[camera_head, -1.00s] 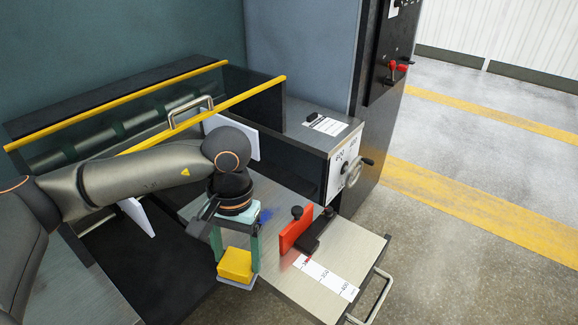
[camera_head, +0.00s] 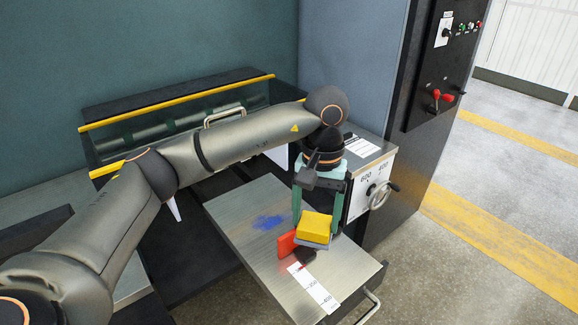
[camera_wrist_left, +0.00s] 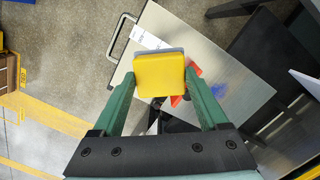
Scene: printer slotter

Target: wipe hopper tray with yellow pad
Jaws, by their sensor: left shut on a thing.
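The yellow pad (camera_head: 315,226) has a grey layer on one face. In the left wrist view the pad (camera_wrist_left: 160,75) sits between the green fingers of the gripper (camera_wrist_left: 160,85). The metal hopper tray (camera_head: 237,208) carries a blue smear (camera_head: 268,222) left of the pad. I cannot tell whether the pad touches anything below. My right gripper is not in view.
The red stop (camera_head: 286,243) stands on the tray beside a white scale strip (camera_head: 315,288). A handle (camera_head: 369,308) is at the tray's front. A handwheel (camera_head: 381,194) and a dark control panel (camera_head: 440,70) are to the right. Yellow-topped rails (camera_head: 180,102) lie behind my arm.

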